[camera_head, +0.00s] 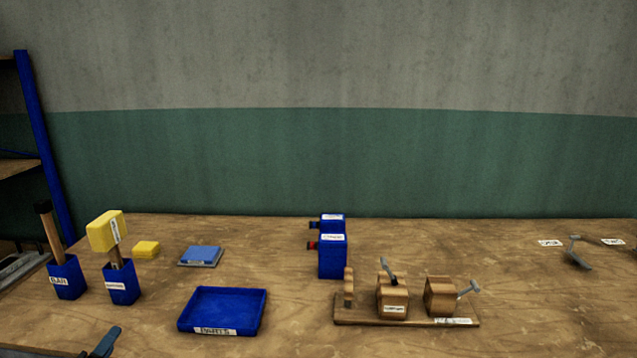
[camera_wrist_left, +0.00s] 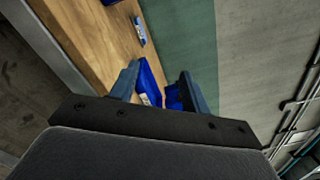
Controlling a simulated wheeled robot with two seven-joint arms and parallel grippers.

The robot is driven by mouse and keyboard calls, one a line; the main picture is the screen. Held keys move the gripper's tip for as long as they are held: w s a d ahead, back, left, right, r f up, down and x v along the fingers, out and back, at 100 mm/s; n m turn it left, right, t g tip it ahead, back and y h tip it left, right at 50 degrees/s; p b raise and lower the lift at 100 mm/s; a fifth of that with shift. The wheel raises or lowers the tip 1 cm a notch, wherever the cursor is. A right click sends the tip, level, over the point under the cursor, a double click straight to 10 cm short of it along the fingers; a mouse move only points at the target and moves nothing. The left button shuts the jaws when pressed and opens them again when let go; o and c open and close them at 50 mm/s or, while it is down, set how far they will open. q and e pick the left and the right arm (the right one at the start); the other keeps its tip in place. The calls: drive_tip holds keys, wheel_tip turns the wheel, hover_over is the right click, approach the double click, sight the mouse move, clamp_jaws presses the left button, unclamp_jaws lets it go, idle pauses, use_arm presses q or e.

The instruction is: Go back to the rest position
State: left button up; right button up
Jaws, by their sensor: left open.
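My left gripper (camera_head: 103,343) shows only as a fingertip at the bottom left edge of the head view, in front of the blue holders and left of the blue tray. In the left wrist view the left gripper (camera_wrist_left: 157,86) is open, with its two fingers apart and nothing held between them. Blue containers (camera_wrist_left: 149,79) show beyond the fingers, on or near the wooden table. The right gripper is in neither view.
A blue-post shelf (camera_head: 42,140) stands left. Right table areas are mostly clear.

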use_arm(q)
drive_tip(key=s+d+f+n+g+y+p, duration=0.1)
drive_tip(key=s+d+f+n+g+y, duration=0.1)
drive_tip(key=s+f+n+g, duration=0.55)
drive_tip(key=s+d+f+n+g+y+p, duration=0.15)
drive_tip(key=s+f+n, duration=0.5)
drive_tip(key=f, duration=0.65)
drive_tip(key=s+d+f+n+g+h, duration=0.2)
drive_tip(key=s+d, duration=0.1)
drive_tip(key=d, duration=0.5)
drive_tip(key=s+d+f+n+g+h, duration=0.1)
drive_tip(key=s+d+f+n+g, duration=0.1)
drive_tip(key=d, duration=0.7)
drive_tip(key=s+d+f+n+g+h, duration=0.2)
drive_tip(key=s+d+n+g, duration=0.1)
drive_tip(key=d, duration=0.6)
drive_tip(key=shift+s+d+f+n+h+p, duration=0.2)
drive_tip(key=shift+s+n+h+p, duration=0.15)
drive_tip(key=shift+s, duration=0.3)
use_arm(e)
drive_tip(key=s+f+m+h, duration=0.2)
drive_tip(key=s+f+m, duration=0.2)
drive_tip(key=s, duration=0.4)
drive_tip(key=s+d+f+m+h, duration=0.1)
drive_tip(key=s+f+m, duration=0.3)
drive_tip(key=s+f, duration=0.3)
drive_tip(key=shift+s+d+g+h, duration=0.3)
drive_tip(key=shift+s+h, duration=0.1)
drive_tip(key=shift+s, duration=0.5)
